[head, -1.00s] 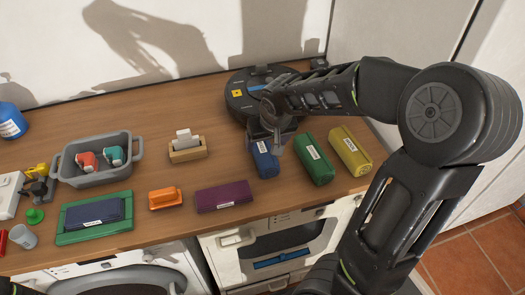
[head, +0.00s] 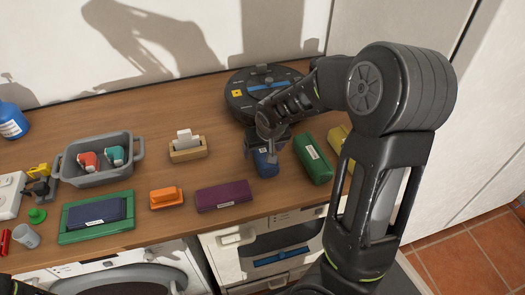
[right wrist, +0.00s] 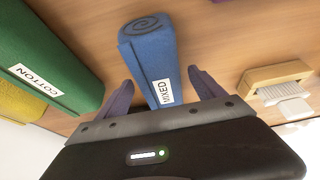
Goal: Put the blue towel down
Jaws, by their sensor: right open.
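The blue towel (head: 266,168) is a tight roll with a white label. It lies on the wooden counter near the front, between the purple block and the green roll. In the right wrist view the blue towel (right wrist: 149,55) shows its spiral end and the label MIXED. My right gripper (head: 266,152) is over the towel's far part and hides it in the head view. In the right wrist view the right gripper (right wrist: 158,88) is open, with one finger on each side of the towel and gaps between. My left gripper is not in view.
A green roll (head: 313,158) and a yellow roll (head: 338,142) lie to the right. A purple block (head: 223,195) lies to the left. A round black device (head: 240,100) stands behind.

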